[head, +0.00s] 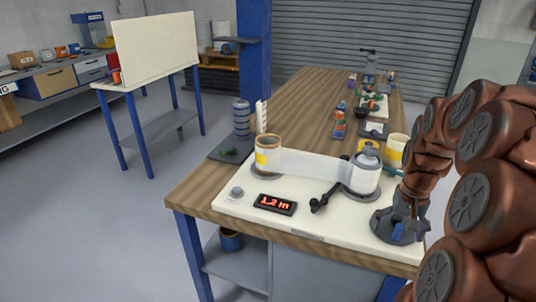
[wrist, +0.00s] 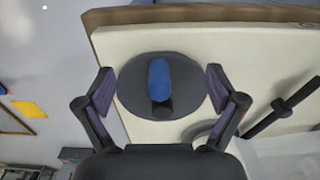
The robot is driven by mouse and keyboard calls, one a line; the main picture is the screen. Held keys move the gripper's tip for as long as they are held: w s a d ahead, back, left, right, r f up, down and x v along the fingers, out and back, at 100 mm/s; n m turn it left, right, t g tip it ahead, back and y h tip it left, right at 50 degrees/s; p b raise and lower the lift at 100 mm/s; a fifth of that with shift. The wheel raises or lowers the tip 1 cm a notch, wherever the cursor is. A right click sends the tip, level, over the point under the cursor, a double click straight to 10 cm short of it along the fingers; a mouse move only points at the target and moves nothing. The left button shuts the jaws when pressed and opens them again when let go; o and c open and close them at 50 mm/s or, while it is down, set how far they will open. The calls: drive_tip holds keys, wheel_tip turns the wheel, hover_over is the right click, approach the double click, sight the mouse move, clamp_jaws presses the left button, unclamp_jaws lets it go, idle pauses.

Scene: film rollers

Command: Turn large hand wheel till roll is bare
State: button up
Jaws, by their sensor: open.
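The large hand wheel, a dark grey disc (wrist: 132,100), lies flat on the cream board. Its upright blue handle (wrist: 158,78) stands between the fingers of my open gripper (wrist: 159,90) in the wrist view, with gaps on both sides. In the head view my gripper (head: 400,228) is over the wheel (head: 379,222) at the board's right end and hides much of it. A pale film strip (head: 312,167) runs from the left roll (head: 267,158), with a yellow band, to the right roll (head: 366,178), which is wrapped in white. The red display (head: 275,205) reads 1.2 m.
A small black crank (head: 326,197) stands in front of the right roll; its arm also shows at right in the wrist view (wrist: 283,106). A grey knob (head: 237,193) is at the board's left. Spools and small items stand farther back on the wooden table (head: 300,100).

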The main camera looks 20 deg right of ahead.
drive_tip(key=shift+r, duration=0.1)
idle(0.3)
drive_tip(key=shift+r+p, duration=0.8)
drive_tip(key=shift+r, duration=2.65)
drive_tip(key=s+a+r+n+p, duration=0.2)
drive_tip(key=a, duration=0.6)
drive_tip(key=s+a+r+n+p, duration=0.2)
drive_tip(key=a, duration=0.7)
drive_tip(key=s+a+n+g+p, duration=0.1)
drive_tip(key=s+a+n+p, duration=0.2)
drive_tip(key=s+a, duration=0.7)
drive_tip(key=s+p, duration=0.1)
drive_tip(key=s, duration=0.2)
drive_tip(key=shift+a+g, duration=0.3)
drive_tip(key=shift+g, duration=0.1)
drive_tip(key=shift+r, duration=0.1)
